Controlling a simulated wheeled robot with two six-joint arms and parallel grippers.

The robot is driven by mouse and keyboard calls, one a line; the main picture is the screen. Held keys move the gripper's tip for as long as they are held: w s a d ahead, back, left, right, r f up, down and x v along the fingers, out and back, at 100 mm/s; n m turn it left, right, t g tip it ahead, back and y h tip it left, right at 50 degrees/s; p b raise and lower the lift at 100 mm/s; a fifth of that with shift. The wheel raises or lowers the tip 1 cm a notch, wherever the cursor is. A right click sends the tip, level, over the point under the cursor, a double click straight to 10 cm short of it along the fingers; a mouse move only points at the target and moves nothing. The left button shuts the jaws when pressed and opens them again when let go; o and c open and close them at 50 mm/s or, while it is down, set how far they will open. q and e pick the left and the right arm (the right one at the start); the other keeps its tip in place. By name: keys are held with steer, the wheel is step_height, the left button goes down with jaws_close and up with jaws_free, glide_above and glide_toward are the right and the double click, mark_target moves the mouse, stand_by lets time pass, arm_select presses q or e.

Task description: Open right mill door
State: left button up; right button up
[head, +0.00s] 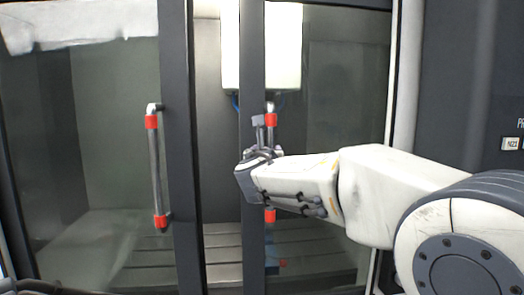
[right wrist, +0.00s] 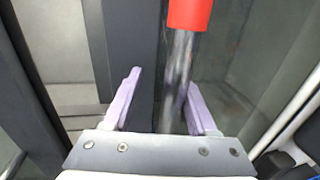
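The right mill door (head: 330,110) is a glass panel with a dark frame. Its vertical metal handle has red ends; the upper red end (head: 271,120) shows in the head view, and my right gripper hides the middle. My right gripper (head: 263,128) is at this handle. In the right wrist view its two pale purple fingers (right wrist: 163,82) are apart, with the handle bar (right wrist: 181,75) between them, close to the right finger. Whether that finger touches the bar is unclear. My left gripper is not in view.
The left mill door (head: 105,130) has a similar handle (head: 156,170) with red ends. A gap between the two door frames shows the mill's interior, with a white spindle housing (head: 262,45) and a slotted bed (head: 222,255). A dark control panel (head: 470,80) stands at the right.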

steer(key=s+b, duration=0.3)
steer(key=s, duration=0.9)
stand_by(0.8)
stand_by(0.4)
